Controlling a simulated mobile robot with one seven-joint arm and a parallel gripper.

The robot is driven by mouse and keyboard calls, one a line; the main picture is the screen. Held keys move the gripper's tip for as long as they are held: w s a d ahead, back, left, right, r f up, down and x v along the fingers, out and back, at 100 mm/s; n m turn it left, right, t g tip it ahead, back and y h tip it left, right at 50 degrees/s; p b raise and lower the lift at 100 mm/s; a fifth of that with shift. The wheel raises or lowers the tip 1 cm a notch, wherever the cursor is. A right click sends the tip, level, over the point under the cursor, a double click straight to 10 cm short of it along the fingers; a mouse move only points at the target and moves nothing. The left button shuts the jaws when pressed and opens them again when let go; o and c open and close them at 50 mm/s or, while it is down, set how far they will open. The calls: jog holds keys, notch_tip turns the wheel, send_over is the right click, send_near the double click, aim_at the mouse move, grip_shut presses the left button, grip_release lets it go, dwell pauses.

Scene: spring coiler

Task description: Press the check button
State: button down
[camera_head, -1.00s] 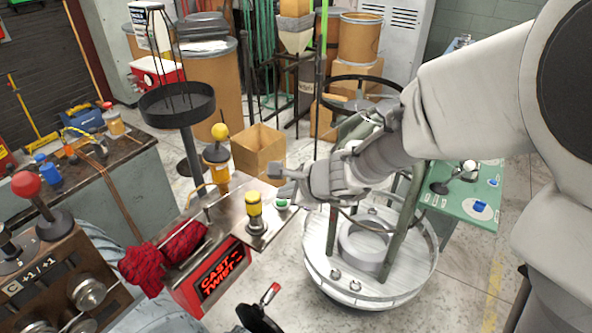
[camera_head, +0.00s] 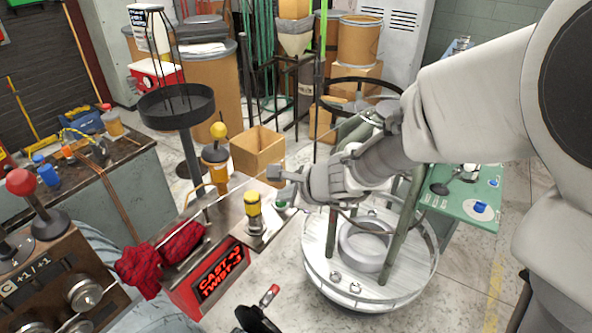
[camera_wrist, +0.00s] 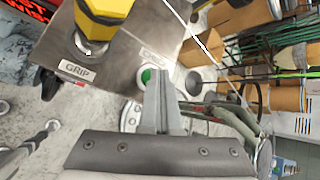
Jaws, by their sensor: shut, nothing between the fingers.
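The check button is a small green button (camera_head: 281,204) in a pale ring at the right edge of the metal panel (camera_head: 230,213). It also shows in the wrist view as a green button (camera_wrist: 147,75), just left of my fingertips, under a small label too blurred to read surely. My gripper (camera_head: 273,174) is shut and empty, with its fingertips at the button. In the wrist view the closed fingers (camera_wrist: 160,75) overlap the button's right side. I cannot tell whether they touch it.
A yellow-topped grip knob (camera_head: 253,204) stands close left of the button. A red CAST/TWIST display (camera_head: 220,270) is on the panel front, and a red cloth (camera_head: 158,256) lies at its left. A round white-topped stand (camera_head: 325,262) is to the right.

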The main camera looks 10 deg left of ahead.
aim_at(285, 205)
jog(key=shift+r, duration=0.1)
jog(key=shift+r+p, duration=0.65)
jog(key=shift+r, duration=0.15)
notch_tip(285, 205, up, 5)
jog(key=p, duration=0.4)
jog(key=shift+p, duration=0.3)
dwell(0.3)
